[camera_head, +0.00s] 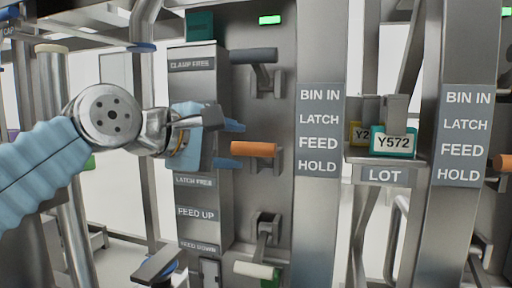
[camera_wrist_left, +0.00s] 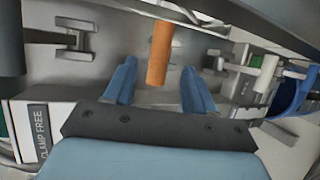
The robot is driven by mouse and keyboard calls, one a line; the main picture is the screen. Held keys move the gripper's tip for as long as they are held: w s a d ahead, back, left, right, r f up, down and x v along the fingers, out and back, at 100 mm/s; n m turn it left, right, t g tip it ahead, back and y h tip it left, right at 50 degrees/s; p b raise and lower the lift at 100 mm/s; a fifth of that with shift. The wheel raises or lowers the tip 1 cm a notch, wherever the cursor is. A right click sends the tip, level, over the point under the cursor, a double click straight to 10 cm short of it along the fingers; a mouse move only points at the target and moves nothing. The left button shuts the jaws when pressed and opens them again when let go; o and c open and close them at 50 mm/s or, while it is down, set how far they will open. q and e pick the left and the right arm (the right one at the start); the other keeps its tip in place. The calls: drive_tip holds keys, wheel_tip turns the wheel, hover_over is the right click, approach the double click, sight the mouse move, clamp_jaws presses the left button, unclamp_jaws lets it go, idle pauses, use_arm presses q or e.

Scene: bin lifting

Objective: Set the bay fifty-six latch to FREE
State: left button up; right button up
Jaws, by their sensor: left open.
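An orange lever handle (camera_head: 253,149) sticks out from the grey bay panel, to the left of the sign (camera_head: 319,130) reading BIN IN, LATCH, FEED, HOLD. My left gripper (camera_head: 233,144) is open, its blue fingers at the handle's left end. In the left wrist view the orange handle (camera_wrist_left: 159,52) reaches between the two spread fingers (camera_wrist_left: 160,82), with a gap visible on each side. The label plate (camera_head: 195,181) reading LATCH FREE is on the grey box below the gripper. No bay number fifty-six is readable. My right gripper does not show.
A dark-grey lever (camera_head: 253,56) is above the orange one and a white-and-green lever (camera_head: 255,270) below. A green lamp (camera_head: 269,20) is lit at the top. A lot shelf (camera_head: 384,174) with tag Y572 (camera_head: 393,142) stands right. The grey box (camera_head: 203,225) flanks the gripper.

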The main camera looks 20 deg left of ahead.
sight(249, 148)
use_arm(q)
drive_tip(key=x, duration=0.6)
drive_tip(key=shift+w+d+f+p, duration=0.15)
drive_tip(key=shift+w+p, duration=0.2)
drive_tip(key=shift+c, duration=0.5)
clamp_jaws()
